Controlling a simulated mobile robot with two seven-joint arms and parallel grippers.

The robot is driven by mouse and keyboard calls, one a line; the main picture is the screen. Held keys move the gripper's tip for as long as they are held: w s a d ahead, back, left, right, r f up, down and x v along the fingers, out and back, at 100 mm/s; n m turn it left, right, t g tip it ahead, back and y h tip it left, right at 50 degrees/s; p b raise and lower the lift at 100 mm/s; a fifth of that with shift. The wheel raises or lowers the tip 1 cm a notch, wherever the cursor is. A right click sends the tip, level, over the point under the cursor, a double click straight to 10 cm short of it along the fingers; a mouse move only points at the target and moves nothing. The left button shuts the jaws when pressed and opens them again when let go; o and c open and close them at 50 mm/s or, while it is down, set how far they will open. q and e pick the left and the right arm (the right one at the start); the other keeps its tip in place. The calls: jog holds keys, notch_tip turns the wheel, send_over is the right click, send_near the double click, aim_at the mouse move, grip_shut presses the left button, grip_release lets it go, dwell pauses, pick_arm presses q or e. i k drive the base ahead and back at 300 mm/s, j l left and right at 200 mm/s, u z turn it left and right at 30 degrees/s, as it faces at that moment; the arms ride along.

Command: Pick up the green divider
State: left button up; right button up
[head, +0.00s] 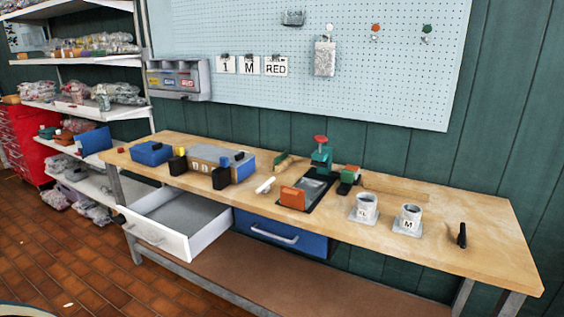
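A small thin green piece (281,160) stands on the wooden workbench (458,205), right of the grey and blue box (216,157); it looks like the green divider, but it is too small to be sure. A green upright tool with a red knob (321,155) stands to its right. A block with green and red parts (349,175) sits further right. Neither of my grippers is in view.
An open, empty-looking white drawer (184,220) juts out at the bench's front left, beside a closed blue drawer (281,233). An orange part (293,197), a white piece (265,185) and two labelled cups (366,206) crowd the bench. Its right front is mostly clear around a black tool (462,236).

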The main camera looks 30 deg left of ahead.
aim_at(280, 159)
jog(key=i+j, duration=0.2)
jog(key=i+j+z, duration=0.1)
jog(key=j, duration=0.35)
jog(key=i+j+z, duration=0.1)
jog(key=i+j, duration=0.3)
jog(key=j, duration=0.25)
